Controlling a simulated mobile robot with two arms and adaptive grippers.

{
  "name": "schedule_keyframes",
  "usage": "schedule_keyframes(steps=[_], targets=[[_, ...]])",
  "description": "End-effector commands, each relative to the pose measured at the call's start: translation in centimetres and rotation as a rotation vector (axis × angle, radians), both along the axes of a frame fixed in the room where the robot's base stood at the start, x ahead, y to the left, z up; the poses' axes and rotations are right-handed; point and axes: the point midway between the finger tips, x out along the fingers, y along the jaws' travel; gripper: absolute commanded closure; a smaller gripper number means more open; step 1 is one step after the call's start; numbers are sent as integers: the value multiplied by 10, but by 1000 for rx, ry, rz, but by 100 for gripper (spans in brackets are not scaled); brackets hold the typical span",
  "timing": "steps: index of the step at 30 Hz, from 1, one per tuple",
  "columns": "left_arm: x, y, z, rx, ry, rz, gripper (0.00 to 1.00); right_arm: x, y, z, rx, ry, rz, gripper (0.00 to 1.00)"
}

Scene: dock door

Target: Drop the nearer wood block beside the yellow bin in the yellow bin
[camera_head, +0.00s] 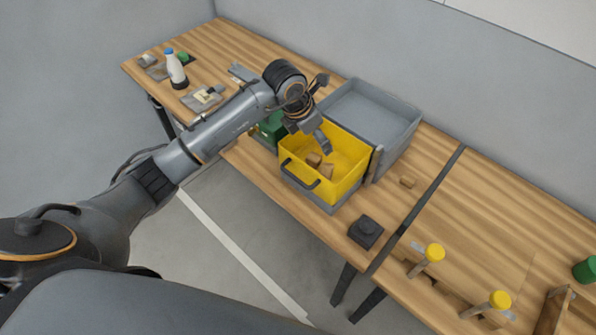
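The yellow bin (349,182) stands on the wooden table, near its front edge. Two small wood blocks lie inside it, one (314,160) beside the other (326,171). Another small wood block (408,181) lies on the table to the right of the bin, apart from it. My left gripper (311,137) is over the bin's back left part, above the blocks inside. Its fingers look spread, with nothing visible between them. The arm hides part of the bin's back left side. My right gripper is not in view.
A grey tray (395,110) stands behind the bin, and a green bin (271,127) is to its left. A dark block-shaped device (365,231) sits at the front edge. Yellow-topped pieces (433,253) stand at the right.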

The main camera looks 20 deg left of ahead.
Motion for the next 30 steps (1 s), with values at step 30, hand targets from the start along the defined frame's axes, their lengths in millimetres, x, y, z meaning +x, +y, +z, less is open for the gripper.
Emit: schedule_keyframes(steps=[30], targets=[[-34,23,98,1,1,0,32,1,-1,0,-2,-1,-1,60]])
